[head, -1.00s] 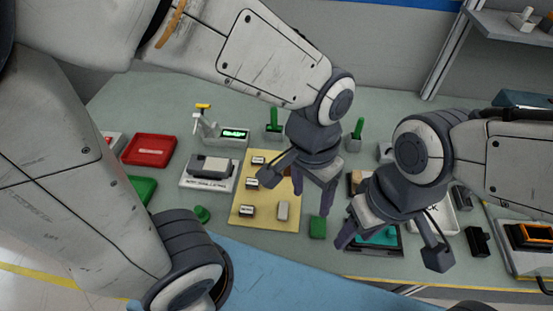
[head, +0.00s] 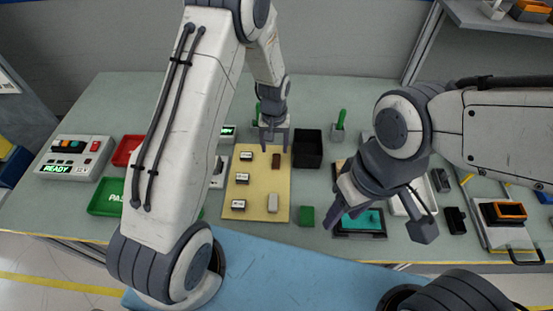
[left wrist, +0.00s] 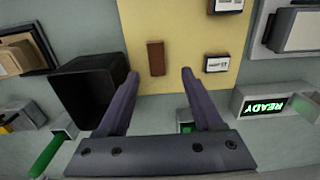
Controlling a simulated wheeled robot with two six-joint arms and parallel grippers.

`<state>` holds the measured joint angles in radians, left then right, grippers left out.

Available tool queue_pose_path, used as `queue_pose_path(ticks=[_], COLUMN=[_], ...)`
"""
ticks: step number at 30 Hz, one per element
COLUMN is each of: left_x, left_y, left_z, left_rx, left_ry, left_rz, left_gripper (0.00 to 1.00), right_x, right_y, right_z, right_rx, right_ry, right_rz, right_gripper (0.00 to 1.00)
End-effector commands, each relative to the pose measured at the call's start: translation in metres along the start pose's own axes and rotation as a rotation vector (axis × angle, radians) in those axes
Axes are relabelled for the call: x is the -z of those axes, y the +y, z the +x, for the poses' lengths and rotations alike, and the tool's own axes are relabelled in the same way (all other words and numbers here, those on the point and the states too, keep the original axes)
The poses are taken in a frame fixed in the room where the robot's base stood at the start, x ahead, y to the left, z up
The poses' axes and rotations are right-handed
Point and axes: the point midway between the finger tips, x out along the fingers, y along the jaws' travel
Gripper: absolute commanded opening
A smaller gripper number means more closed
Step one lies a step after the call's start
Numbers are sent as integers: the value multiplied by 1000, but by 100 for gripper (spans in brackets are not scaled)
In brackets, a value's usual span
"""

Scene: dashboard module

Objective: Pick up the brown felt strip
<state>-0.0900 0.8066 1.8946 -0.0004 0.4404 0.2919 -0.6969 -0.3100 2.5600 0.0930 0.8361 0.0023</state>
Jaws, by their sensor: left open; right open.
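The brown felt strip (head: 276,161) lies on the yellow mat (head: 258,205), near its far right corner. In the left wrist view the strip (left wrist: 156,58) lies just beyond and between my fingertips, with nothing touching it. My left gripper (head: 275,147) is open and empty, reaching over the far edge of the mat; its two fingers also show in the left wrist view (left wrist: 160,73). My right gripper (head: 382,214) is open and hangs over the teal-topped dark tray, partly covering it.
A black open box (head: 308,150) stands right of the mat, close to my left gripper. My left arm hides part of the table's left side.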

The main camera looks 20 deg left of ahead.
Motion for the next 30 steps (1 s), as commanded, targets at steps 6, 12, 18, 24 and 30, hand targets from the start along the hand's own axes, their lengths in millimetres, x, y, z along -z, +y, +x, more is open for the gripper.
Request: queue_pose_path(ticks=[6,12,18,24,30], left_x=[-2,-3,-2,-2,-2], left_y=[2,5,5,5,5], left_z=[14,42,55,56,55], left_rx=[1,1,0,0,0], left_ry=[-5,-4,0,0,0], left_rz=[2,3,2,2,1], left_gripper=[68,68,68,68,0], right_x=[1,2,2,2,2], right_y=[-1,-2,-2,-2,-2], right_z=[-13,-26,-29,-28,-28], right_rx=[0,0,0,0,0], right_ry=[0,0,0,0,0], right_rz=[-2,-5,-5,-5,-5], right_gripper=[50,50,50,50,50])
